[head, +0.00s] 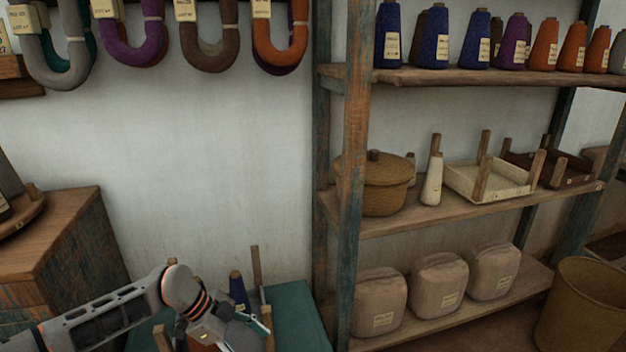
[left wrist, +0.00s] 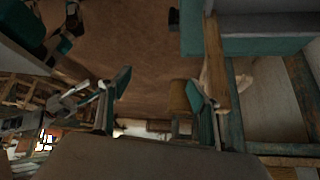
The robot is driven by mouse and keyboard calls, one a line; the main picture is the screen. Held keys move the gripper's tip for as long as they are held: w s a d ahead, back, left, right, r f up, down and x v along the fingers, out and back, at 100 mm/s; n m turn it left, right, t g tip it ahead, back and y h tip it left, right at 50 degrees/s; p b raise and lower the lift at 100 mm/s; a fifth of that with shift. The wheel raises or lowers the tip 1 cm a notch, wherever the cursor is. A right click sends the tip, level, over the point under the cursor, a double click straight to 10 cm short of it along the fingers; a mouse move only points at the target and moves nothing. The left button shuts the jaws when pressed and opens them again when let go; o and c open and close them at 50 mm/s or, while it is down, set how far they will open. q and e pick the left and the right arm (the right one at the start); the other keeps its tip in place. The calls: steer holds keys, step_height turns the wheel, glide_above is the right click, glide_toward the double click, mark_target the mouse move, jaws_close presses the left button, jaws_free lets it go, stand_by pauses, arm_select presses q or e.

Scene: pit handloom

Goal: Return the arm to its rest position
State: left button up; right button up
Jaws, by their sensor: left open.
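My left arm comes in at the bottom left of the head view, and my left gripper (head: 245,330) is low at the bottom edge, beside a blue yarn cone (head: 238,287) and upright wooden posts. In the left wrist view the two fingers of my left gripper (left wrist: 156,85) stand well apart with nothing between them. The head view cuts off part of the gripper at its lower edge. My right gripper is not seen.
A teal-topped surface (head: 297,312) lies right of my gripper. A wooden cabinet (head: 60,245) stands at left. A shelf rack (head: 470,212) at right holds yarn cones, a lidded basket (head: 388,185), trays and wrapped bundles (head: 438,283). A woven bin (head: 585,305) stands at lower right.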

arm_select(q)
steer(key=s+d+r+n+t+h+p, duration=0.1)
steer(key=s+d+r+t+h+p, duration=0.1)
steer(key=s+d+r+t+h, duration=0.45)
steer(key=s+d+r+n+t+h+p, duration=0.1)
steer(key=s+d+r+n+h+p, duration=0.25)
steer(key=d, duration=0.65)
steer(key=s+a+f+n+t+y+p, duration=0.1)
steer(key=s+a+f+n+t+y, duration=0.1)
steer(key=a+n+t+y, duration=0.3)
steer(key=s+a+f+n+t+y, duration=0.1)
steer(key=s+a+n+t+y, duration=0.1)
steer(key=a+y, duration=0.35)
steer(key=s+a+f+n+g+y+p, duration=0.2)
steer(key=s+a+f+n+g+y, duration=0.1)
steer(key=s+a+f, duration=0.8)
steer(key=s+a+g+y, duration=0.1)
steer(key=s, duration=0.3)
steer(key=shift+s+a+f+y, duration=0.15)
steer(key=shift+a+y, duration=0.2)
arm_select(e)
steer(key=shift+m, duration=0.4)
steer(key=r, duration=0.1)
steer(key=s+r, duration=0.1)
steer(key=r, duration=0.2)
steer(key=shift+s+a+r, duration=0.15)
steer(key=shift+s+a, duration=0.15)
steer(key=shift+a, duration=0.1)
